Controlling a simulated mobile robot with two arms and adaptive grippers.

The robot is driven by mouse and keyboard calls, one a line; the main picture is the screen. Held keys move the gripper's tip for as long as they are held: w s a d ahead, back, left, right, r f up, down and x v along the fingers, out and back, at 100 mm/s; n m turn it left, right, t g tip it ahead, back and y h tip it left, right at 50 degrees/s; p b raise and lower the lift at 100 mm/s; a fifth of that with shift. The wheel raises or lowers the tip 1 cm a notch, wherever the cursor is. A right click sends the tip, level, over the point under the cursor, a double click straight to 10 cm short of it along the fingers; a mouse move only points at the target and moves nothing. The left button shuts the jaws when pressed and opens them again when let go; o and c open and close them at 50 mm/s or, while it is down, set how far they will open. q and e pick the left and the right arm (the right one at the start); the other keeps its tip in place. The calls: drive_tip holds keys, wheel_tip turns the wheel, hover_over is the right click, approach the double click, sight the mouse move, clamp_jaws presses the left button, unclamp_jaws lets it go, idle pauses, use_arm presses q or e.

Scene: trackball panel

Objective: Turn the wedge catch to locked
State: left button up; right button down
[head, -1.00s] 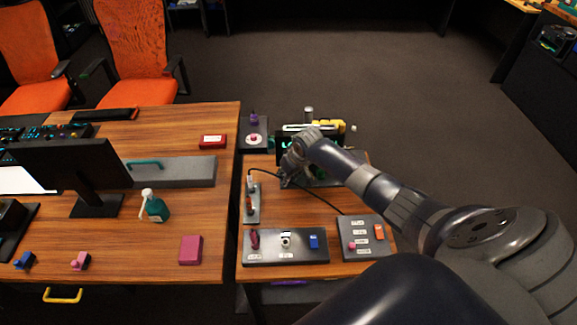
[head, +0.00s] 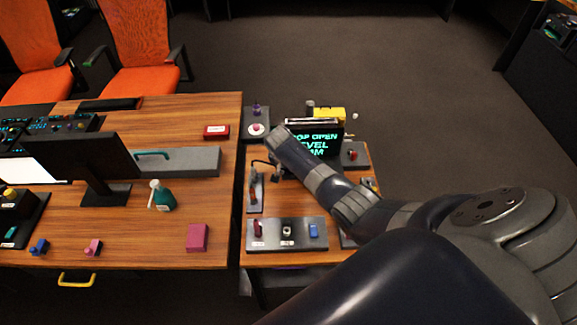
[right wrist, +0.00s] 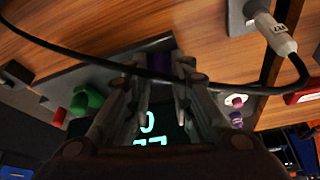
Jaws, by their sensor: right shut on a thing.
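My right gripper (right wrist: 158,64) is shut on a dark purple part (right wrist: 160,66) on a grey panel (right wrist: 70,74) in the right wrist view. This part may be the wedge catch; its shape and position are mostly hidden by the fingers. In the head view the right gripper (head: 274,170) is small and partly hidden by my forearm, at the panel in front of the screen (head: 318,142). The screen shows teal lettering, partly covered. My left gripper is not in view.
A green knob (right wrist: 88,100) sits beside the gripper. A front panel (head: 272,243) holds maroon, white and blue controls. The left desk (head: 120,236) carries a monitor and a spray bottle.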

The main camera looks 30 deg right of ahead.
drive_tip(key=shift+m+h, duration=0.3)
drive_tip(key=shift+m, duration=0.4)
drive_tip(key=c, duration=1.4)
unclamp_jaws()
drive_tip(key=v, duration=1.2)
drive_tip(key=shift+w+r, duration=0.15)
drive_tip(key=shift+w, duration=0.1)
